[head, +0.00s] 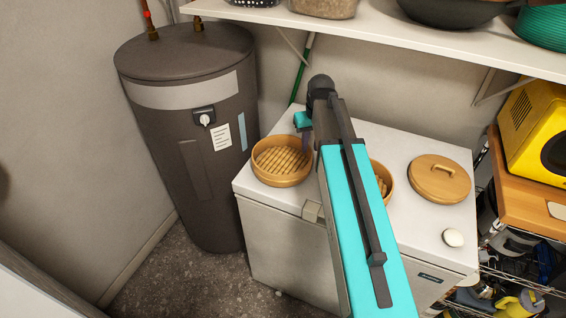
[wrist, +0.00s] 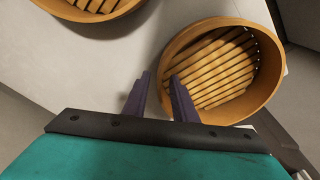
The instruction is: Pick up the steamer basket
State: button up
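One round bamboo steamer basket (head: 282,162) with a slatted floor sits on the white chest's top, near its left front corner. It also shows at the right of the wrist view (wrist: 222,72). A second steamer basket (head: 382,178) is partly hidden behind my arm in the head view and cut off at the top left of the wrist view (wrist: 88,8). My gripper (wrist: 160,77) is open and empty, at the first basket's rim nearest the second basket. In the wrist view, one dark finger overlaps the basket's inside and the other is just outside. Contact cannot be told.
A round wooden lid (head: 439,178) and a small white item (head: 453,238) lie on the right of the chest (head: 415,225). A dark water heater (head: 190,120) stands close on the left. A loaded shelf (head: 400,35) hangs above. A yellow appliance (head: 538,130) is at the right.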

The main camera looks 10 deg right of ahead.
jog(key=shift+w+f+p, duration=0.2)
jog(key=shift+f+p, duration=0.1)
jog(key=shift+f, duration=1)
grip_shut()
